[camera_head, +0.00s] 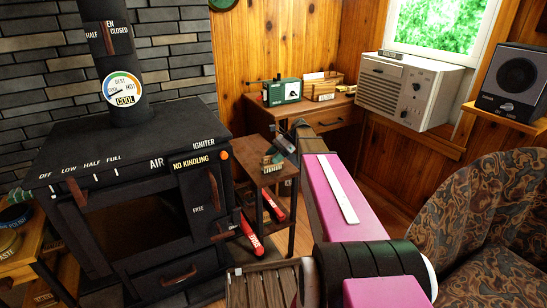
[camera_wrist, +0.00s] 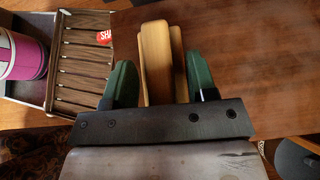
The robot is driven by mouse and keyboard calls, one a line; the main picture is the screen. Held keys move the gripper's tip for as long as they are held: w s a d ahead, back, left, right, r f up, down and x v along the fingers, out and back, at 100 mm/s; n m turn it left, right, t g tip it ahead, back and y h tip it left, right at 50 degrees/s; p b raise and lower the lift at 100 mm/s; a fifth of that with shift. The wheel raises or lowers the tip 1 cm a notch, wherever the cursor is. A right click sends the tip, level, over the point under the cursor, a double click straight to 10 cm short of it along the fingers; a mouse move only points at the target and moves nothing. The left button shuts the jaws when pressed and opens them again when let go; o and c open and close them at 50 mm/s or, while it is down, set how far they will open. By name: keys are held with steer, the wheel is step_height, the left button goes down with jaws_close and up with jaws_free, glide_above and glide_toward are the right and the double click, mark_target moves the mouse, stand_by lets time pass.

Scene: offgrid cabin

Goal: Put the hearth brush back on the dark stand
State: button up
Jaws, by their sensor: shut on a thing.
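My gripper (camera_wrist: 160,85) has green fingertips and is shut on a tan wooden thing, which I take to be the hearth brush (camera_wrist: 155,62). Its bristles cannot be made out. In the head view my gripper (camera_head: 283,148) is over the top of a narrow dark wooden stand (camera_head: 289,172). A small piece with a tan label shows at the fingertips there. I cannot tell whether it touches the stand's top. A broad brown wooden surface (camera_wrist: 240,50) lies below the gripper in the wrist view.
A black stove (camera_head: 130,200) stands left of the stand. A red lettered thing (camera_head: 273,207) is on the stand's lower part, and another (camera_head: 251,236) is beside the stove. A desk (camera_head: 335,110) with a green box (camera_head: 281,92) is behind. A patterned armchair (camera_head: 480,220) fills the right.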

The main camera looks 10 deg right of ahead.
steer(key=shift+f, duration=0.2)
steer(key=o, duration=1.2)
